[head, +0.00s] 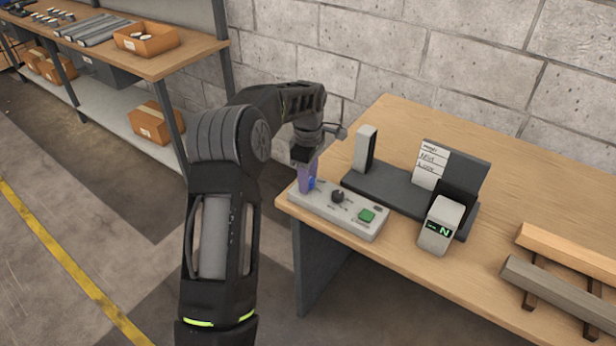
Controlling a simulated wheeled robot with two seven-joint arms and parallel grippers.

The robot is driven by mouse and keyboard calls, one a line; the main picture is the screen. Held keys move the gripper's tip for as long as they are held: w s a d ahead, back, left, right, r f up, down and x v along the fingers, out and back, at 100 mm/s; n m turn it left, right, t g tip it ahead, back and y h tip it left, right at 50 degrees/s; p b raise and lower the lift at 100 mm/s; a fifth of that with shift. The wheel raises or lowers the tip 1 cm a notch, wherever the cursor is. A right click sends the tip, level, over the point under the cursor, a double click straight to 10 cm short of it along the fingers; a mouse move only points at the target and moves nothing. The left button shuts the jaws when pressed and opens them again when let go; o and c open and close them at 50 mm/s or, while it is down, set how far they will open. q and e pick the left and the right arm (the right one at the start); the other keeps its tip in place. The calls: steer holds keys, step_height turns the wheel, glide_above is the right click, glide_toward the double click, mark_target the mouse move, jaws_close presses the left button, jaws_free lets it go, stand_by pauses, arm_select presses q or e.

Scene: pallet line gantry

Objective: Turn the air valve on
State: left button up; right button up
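A pale grey control box (318,207) lies at the near left corner of the wooden table. My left gripper (307,178) points down over the box's left end, at a small blue-purple part (311,184), which may be the air valve's handle. The gripper hides most of this part, so I cannot tell its turn position or whether the fingers hold it. My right gripper is out of view.
Behind the box is a dark fixture (385,191) with an upright grey block (365,148) and a tilted board with a paper (432,165). A grey device (440,225) shows a green "N". Wooden bars (565,250) lie at right. A shelved bench (185,60) stands at left.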

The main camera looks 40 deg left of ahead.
arm_select(q)
jaws_close()
steer(key=shift+m, duration=0.6)
steer(key=m, duration=0.3)
steer(key=shift+m, duration=0.3)
steer(key=m, duration=1.3)
steer(key=shift+p, duration=0.3)
steer(key=shift+m, duration=0.3)
